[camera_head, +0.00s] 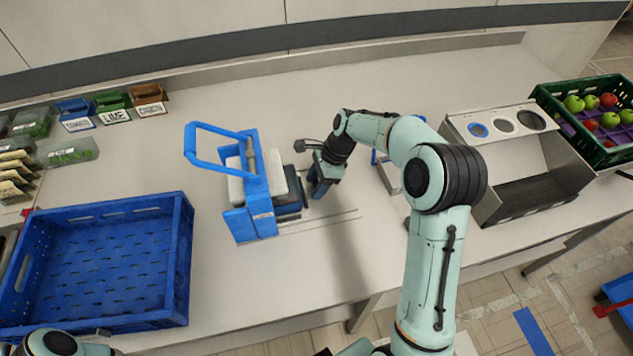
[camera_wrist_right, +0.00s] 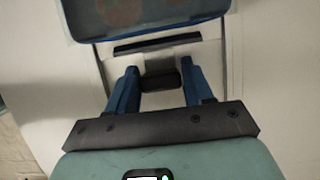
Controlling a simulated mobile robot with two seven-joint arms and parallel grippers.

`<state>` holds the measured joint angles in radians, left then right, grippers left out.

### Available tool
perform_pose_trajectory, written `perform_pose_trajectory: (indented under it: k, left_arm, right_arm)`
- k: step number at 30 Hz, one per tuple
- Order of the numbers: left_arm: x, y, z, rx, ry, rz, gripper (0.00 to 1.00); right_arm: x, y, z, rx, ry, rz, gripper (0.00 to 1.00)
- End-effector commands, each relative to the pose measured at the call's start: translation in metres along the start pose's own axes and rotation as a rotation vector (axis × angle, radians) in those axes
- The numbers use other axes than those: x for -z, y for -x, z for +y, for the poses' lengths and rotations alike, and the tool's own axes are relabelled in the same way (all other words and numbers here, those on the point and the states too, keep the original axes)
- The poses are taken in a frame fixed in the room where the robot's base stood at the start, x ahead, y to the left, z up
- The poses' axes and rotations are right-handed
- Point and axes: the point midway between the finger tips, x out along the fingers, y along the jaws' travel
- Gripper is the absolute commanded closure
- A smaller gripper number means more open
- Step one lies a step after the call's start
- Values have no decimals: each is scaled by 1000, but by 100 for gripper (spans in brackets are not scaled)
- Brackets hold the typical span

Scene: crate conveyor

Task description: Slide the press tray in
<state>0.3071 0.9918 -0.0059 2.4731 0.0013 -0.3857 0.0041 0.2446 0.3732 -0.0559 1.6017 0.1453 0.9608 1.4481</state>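The blue press (camera_head: 258,205) stands on the table left of centre, with a blue loop lever tilted up to the left. The press tray (camera_head: 290,208) shows at its right side, partly out of the frame. In the right wrist view the tray (camera_wrist_right: 145,18) has a blue rim and blurred reddish contents, with a black handle (camera_wrist_right: 160,80) in front. My right gripper (camera_head: 318,185) is low at the tray's right end. My left gripper is not in view; only a part of my left arm shows at bottom left.
A large blue crate (camera_head: 185,265) stands at the left. Small labelled bins (camera_head: 113,115) stand behind it. A metal chute box (camera_head: 545,205) with round holes and a green apple crate (camera_head: 548,97) stand at right. Table around the press is mostly clear.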

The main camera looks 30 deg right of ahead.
Motion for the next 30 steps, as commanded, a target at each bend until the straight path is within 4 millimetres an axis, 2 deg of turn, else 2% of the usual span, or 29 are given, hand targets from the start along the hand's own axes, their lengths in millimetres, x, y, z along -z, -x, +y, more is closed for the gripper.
perform_pose_trajectory:
  k: [5, 9, 12, 19, 20, 21, 22, 30]
  left_arm:
    - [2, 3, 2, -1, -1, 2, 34]
    - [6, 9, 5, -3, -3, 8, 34]
    - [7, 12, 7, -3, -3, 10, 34]
    - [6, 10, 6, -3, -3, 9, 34]
    - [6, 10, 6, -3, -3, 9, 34]
    - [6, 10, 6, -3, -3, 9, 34]
    - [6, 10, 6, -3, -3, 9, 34]
    - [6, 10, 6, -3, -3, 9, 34]
  right_arm:
    - [-9, -3, -1, 0, 4, -1, 100]
    - [-32, -11, -1, 0, 6, -1, 100]
    - [-41, -15, -1, 1, 4, 0, 100]
    - [-42, -17, 0, 2, 2, -3, 100]
    - [-42, -17, 0, 1, 2, -3, 46]
    - [-43, -17, 0, 1, 3, -4, 33]
    - [-43, -17, 0, 1, 3, -3, 28]
    - [-41, -16, 0, 1, 1, -1, 28]
